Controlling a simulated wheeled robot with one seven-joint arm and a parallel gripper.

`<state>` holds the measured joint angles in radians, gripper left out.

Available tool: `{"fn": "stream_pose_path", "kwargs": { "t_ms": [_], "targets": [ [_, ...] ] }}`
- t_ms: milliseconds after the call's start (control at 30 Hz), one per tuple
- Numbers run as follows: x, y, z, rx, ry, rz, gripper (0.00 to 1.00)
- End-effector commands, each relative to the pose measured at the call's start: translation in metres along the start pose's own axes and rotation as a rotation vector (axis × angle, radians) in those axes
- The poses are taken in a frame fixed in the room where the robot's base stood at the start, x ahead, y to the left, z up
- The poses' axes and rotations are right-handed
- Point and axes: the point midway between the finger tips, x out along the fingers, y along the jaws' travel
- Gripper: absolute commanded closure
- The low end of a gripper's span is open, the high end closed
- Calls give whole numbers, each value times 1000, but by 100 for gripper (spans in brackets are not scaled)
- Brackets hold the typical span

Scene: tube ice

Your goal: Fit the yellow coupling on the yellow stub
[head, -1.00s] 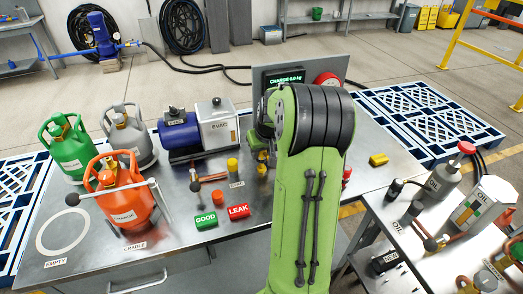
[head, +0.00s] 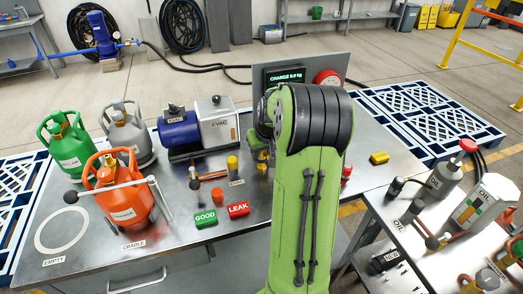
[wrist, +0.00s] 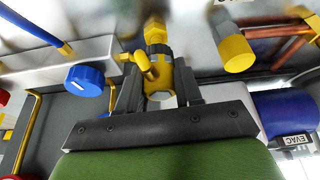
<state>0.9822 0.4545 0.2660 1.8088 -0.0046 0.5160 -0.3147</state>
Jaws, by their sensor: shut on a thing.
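In the wrist view my gripper (wrist: 159,78) is shut on the yellow coupling (wrist: 157,84), a short yellow body with a small side lever. A yellow fitting (wrist: 155,33), apparently the yellow stub, is in line just beyond the coupling, with a dark ring between them. I cannot tell whether the coupling touches it or is seated on it. In the head view my green arm hides the gripper. Some yellow parts (head: 262,166) show at the arm's left edge, but I cannot tell which they are.
In the wrist view a blue cap (wrist: 85,79) is left of the fingers and a yellow-ended cylinder (wrist: 235,53) is to the right. The head view shows a pump (head: 198,127), an orange bottle (head: 124,203), GOOD (head: 205,219) and LEAK (head: 238,209) blocks, and a yellow block (head: 379,157).

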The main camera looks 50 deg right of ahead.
Motion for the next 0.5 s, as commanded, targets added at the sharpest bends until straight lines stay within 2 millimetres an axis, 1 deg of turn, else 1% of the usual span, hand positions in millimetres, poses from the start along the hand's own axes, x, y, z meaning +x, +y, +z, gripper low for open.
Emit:
{"fn": "stream_pose_path", "kwargs": {
  "t_ms": [233,500],
  "targets": [
    [4,0,1,0,1,0,100],
    [4,0,1,0,1,0,100]
  ]
}}
